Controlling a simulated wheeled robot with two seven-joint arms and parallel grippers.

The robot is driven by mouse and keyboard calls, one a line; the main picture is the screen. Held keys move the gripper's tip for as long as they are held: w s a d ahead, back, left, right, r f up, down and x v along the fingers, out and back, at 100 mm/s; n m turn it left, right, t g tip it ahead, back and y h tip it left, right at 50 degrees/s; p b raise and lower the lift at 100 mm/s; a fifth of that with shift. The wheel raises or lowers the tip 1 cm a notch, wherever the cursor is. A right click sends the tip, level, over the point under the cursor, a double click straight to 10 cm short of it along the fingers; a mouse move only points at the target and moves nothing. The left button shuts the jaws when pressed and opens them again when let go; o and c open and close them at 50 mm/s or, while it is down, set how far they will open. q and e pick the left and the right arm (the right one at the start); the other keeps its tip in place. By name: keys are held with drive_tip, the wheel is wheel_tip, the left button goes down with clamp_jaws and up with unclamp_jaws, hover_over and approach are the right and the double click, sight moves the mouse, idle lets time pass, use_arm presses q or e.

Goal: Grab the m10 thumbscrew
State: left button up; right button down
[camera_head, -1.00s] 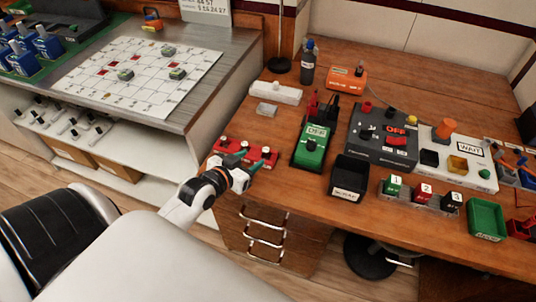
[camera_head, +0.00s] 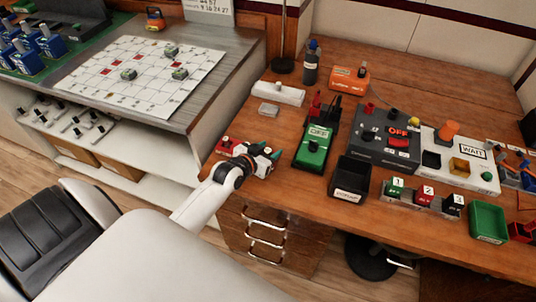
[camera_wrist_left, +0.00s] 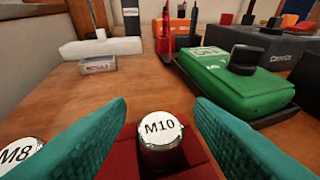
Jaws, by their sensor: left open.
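The M10 thumbscrew (camera_wrist_left: 161,131) has a silver knob with a white label and stands upright in a red block (camera_wrist_left: 124,160). It lies between and a little below the two teal fingers of my left gripper (camera_wrist_left: 162,112) in the left wrist view. The fingers are spread and hold nothing. In the head view my left gripper (camera_head: 270,149) is over the right part of the red block (camera_head: 226,146), and the hand hides the M10 thumbscrew there. The M8 thumbscrew (camera_wrist_left: 22,154) shows at the wrist view's left edge. My right gripper is not in view.
A white bar (camera_head: 278,94) and a small grey block (camera_head: 268,110) lie behind. Bare wood separates them from the red block.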

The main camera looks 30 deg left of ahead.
use_arm(q)
clamp_jaws()
